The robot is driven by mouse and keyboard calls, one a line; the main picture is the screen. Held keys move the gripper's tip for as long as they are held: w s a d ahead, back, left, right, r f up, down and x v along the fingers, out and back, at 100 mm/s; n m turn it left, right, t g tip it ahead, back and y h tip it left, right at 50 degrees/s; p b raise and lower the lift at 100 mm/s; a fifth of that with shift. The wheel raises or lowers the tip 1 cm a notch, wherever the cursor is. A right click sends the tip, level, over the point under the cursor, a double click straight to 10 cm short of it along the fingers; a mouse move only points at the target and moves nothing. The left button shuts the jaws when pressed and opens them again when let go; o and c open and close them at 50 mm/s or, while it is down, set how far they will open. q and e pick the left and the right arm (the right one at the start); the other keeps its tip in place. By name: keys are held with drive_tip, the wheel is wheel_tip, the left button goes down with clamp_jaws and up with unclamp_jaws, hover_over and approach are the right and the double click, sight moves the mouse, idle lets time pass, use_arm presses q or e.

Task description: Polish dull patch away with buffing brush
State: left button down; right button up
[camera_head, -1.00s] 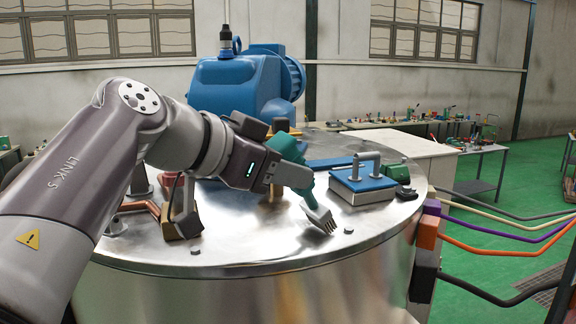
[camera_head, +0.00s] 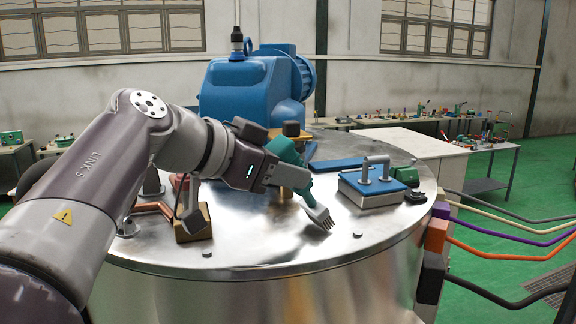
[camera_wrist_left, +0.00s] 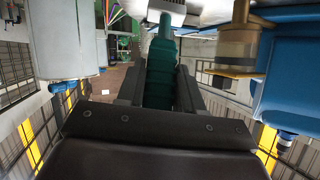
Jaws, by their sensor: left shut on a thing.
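My left gripper (camera_head: 283,176) is shut on the green handle of the buffing brush (camera_head: 309,197). The brush slants down to the right, its grey bristle head close to the shiny metal lid (camera_head: 262,238); I cannot tell whether the bristles touch it. In the left wrist view the green handle (camera_wrist_left: 160,75) sits between the two dark fingers. No dull patch stands out clearly on the lid; reflections make the surface hard to read. My right gripper is not in view.
A blue motor (camera_head: 250,90) stands at the back of the lid. A blue-topped block with a metal handle (camera_head: 372,182) is right of the brush. A brown block (camera_head: 192,222) is at left. Small bolts stick up near the front rim. Coloured cables run off at right.

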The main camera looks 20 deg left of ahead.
use_arm(q)
drive_tip(key=shift+w+a, duration=0.1)
drive_tip(key=shift+a, duration=0.05)
drive_tip(key=shift+w+a, duration=0.45)
drive_tip(key=shift+a, duration=0.05)
drive_tip(key=shift+s+d, duration=0.6)
drive_tip(key=shift+d, duration=0.05)
drive_tip(key=shift+s+d+f, duration=0.1)
drive_tip(key=shift+s+d, duration=0.3)
drive_tip(key=shift+d, duration=0.1)
drive_tip(key=shift+s+d, duration=0.45)
drive_tip(key=shift+d, duration=0.1)
drive_tip(key=shift+s+d, duration=0.1)
drive_tip(key=shift+d, duration=0.05)
